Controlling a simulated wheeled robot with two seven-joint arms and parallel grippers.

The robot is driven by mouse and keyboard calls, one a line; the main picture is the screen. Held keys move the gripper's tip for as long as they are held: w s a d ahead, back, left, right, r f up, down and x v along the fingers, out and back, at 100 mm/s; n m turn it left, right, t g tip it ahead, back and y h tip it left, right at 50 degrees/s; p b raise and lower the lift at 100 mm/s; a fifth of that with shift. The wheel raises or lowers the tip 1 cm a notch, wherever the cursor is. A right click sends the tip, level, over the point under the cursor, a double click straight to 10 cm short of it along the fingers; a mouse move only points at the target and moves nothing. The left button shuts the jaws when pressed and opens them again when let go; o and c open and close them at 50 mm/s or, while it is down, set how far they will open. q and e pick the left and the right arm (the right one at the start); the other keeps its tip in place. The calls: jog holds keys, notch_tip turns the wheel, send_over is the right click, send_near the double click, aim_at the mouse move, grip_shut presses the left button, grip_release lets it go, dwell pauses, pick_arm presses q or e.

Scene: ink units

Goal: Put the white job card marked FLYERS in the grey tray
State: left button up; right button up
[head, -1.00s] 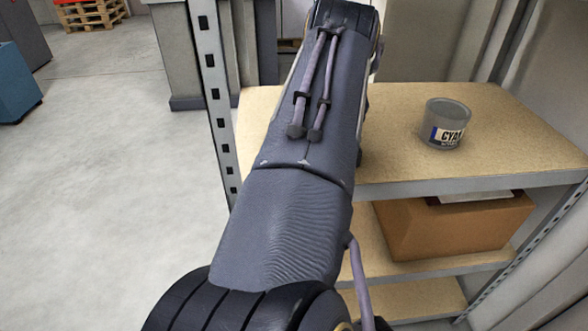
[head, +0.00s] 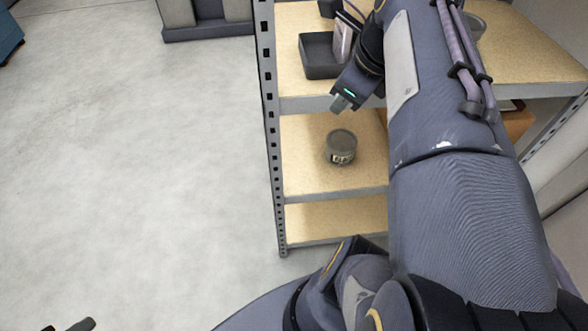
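The dark grey tray (head: 312,68) sits on the upper shelf, left of my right arm. A pale, flat, upright thing (head: 342,38) shows at the tray's right side; I cannot read any marking on it or tell whether it is the FLYERS card or is inside the tray. My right gripper (head: 340,103) is just in front of the tray, over the shelf's front edge. Its fingers are small and partly turned away, so their opening is unclear. Two dark fingertips of my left gripper (head: 67,326) show apart at the bottom left edge.
A grey tin (head: 341,147) stands on the middle shelf. Another tin (head: 476,26) is partly hidden behind my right arm on the upper shelf (head: 525,50). A perforated metal post (head: 270,110) edges the shelving.

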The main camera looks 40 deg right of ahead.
jog(key=s+a+f+n+y, duration=0.2)
jog(key=a+f+n, duration=0.4)
jog(key=n, duration=0.9)
jog(key=s+a+f+n+y, duration=0.2)
jog(key=a+f+n, duration=0.5)
jog(key=n, duration=0.8)
jog(key=shift+s+a+f+t+y, duration=0.15)
jog(key=shift+s+f+t+y, duration=0.2)
jog(key=shift+y, duration=0.15)
notch_tip(320, 180, up, 22)
jog(key=p, duration=2.2)
